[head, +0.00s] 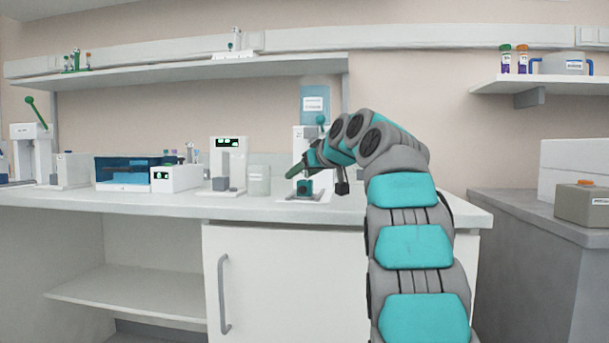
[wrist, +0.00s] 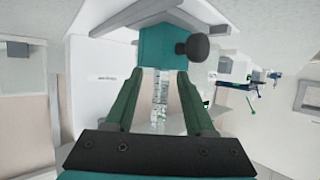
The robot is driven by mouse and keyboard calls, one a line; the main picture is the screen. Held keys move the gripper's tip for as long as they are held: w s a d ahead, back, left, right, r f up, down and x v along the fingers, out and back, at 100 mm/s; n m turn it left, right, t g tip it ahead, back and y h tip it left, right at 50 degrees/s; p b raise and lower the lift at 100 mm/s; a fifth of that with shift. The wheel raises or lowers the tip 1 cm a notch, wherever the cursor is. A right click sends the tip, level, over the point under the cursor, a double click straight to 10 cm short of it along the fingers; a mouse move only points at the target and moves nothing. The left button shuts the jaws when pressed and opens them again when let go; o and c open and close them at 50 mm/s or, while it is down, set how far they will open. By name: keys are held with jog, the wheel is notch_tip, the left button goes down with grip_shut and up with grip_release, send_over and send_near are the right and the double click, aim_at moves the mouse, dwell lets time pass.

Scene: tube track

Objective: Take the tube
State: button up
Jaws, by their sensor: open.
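A clear, narrow tube (wrist: 159,100) shows in the wrist view, with one end at a teal block (wrist: 165,50) that has a black knob. My gripper (wrist: 156,80) is open. Its two green fingers stand on either side of the tube, with a visible gap at each side. In the head view my gripper (head: 298,170) is above the bench, in front of a white stand with a teal part (head: 304,187) low down. The tube cannot be made out in the head view; my gripper and arm cover part of that stand.
On the bench (head: 120,200), left of the stand, are a white jar (head: 258,180), a device with a green display (head: 228,160) and a blue bath (head: 122,172). A shelf (head: 180,70) runs above. A grey side counter (head: 535,215) is at the right.

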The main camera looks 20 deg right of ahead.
jog(key=shift+w+a+f, duration=0.1)
jog(key=shift+w+f, duration=0.15)
jog(key=shift+w, duration=0.45)
grip_shut()
